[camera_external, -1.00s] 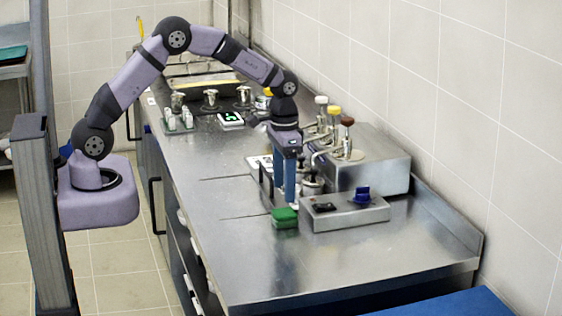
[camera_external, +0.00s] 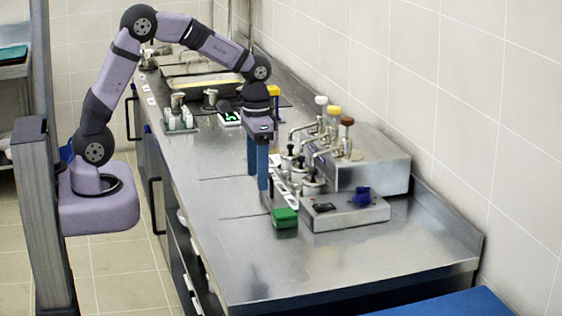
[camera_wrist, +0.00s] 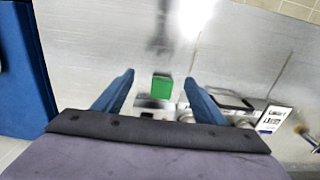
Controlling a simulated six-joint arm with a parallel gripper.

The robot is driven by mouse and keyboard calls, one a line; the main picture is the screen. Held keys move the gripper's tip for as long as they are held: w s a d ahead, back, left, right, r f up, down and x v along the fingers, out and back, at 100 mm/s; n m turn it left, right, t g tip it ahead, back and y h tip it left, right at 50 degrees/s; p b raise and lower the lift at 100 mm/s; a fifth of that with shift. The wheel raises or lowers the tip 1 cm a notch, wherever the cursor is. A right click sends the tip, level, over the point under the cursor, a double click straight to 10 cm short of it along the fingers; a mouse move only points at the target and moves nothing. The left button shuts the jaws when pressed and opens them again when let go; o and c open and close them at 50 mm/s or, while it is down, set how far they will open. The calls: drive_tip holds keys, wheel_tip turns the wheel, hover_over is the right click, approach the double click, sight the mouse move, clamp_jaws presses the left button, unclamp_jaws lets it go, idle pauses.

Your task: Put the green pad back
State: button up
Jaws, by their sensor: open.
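The green pad (camera_external: 285,216) lies on the steel counter, against the left front of a low steel box with a blue knob. My gripper (camera_external: 258,182) is open and empty, with its blue fingers pointing down, behind and to the left of the pad and apart from it. In the wrist view the green pad (camera_wrist: 161,87) shows as a small green block, in the gap between my two open fingers (camera_wrist: 158,90) but beyond them.
The steel box with the blue knob (camera_external: 345,212) stands right of the pad. Behind it are a larger steel unit (camera_external: 372,165) with pump dispensers and several small pots. A shaker rack (camera_external: 180,122) and a green-lit scale (camera_external: 229,119) stand farther back. The front counter (camera_external: 330,262) is clear.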

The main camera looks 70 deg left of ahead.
drive_tip(key=s+d+f, duration=0.1)
drive_tip(key=s+f, duration=0.1)
drive_tip(key=s, duration=0.7)
drive_tip(key=s+d+f, duration=0.1)
drive_tip(key=s+f, duration=0.1)
drive_tip(key=s, duration=0.7)
